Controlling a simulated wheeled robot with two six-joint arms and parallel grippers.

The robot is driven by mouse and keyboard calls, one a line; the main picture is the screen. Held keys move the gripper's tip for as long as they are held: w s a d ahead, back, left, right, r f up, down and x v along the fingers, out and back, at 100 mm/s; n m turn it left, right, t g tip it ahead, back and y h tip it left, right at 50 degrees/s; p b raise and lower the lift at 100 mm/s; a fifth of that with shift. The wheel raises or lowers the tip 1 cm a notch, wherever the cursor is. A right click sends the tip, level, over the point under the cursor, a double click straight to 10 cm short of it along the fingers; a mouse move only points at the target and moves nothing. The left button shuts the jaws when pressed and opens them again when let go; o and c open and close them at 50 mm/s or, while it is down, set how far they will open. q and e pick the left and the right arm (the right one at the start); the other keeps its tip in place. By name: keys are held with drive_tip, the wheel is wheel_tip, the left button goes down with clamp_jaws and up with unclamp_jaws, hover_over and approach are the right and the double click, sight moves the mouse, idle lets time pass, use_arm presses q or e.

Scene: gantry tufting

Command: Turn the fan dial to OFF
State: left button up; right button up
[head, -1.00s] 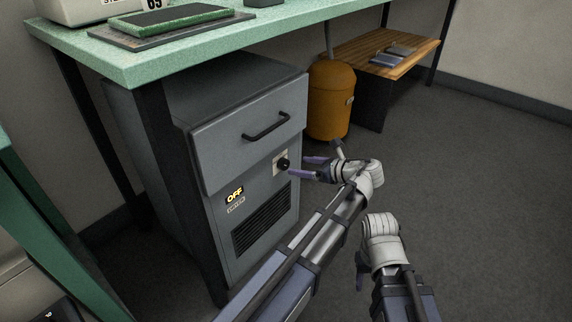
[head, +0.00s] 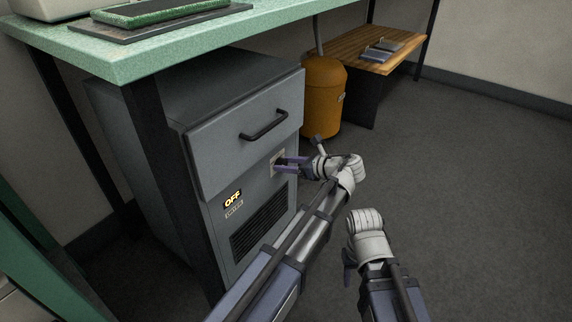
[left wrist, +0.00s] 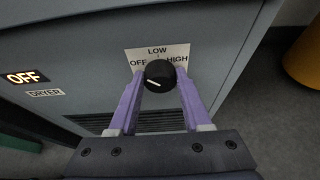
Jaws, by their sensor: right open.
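The fan dial (left wrist: 159,74) is a black round knob with a white pointer mark on the cabinet front. Its pale label plate (left wrist: 157,50) reads OFF at left, LOW at top and HIGH at right. The white mark lies on the knob's lower left, slanting. My right gripper (head: 348,270) is open and empty, away from the cabinet.
The grey cabinet (head: 215,215) has a drawer handle (head: 264,124) above the dial, a lit OFF sign (head: 232,199) over a DRYER label, and a vent. A green table (head: 150,52) overhangs it. An orange canister (head: 322,100) stands behind. Floor at right is clear.

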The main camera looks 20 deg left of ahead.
use_arm(q)
clamp_jaws()
drive_tip(key=shift+s+n+t, duration=0.15)
drive_tip(key=shift+n+t, duration=0.55)
drive_tip(key=shift+n, duration=0.3)
drive_tip(key=o, duration=0.5)
unclamp_jaws()
drive_tip(key=shift+o, duration=0.2)
drive_tip(key=shift+r, duration=0.1)
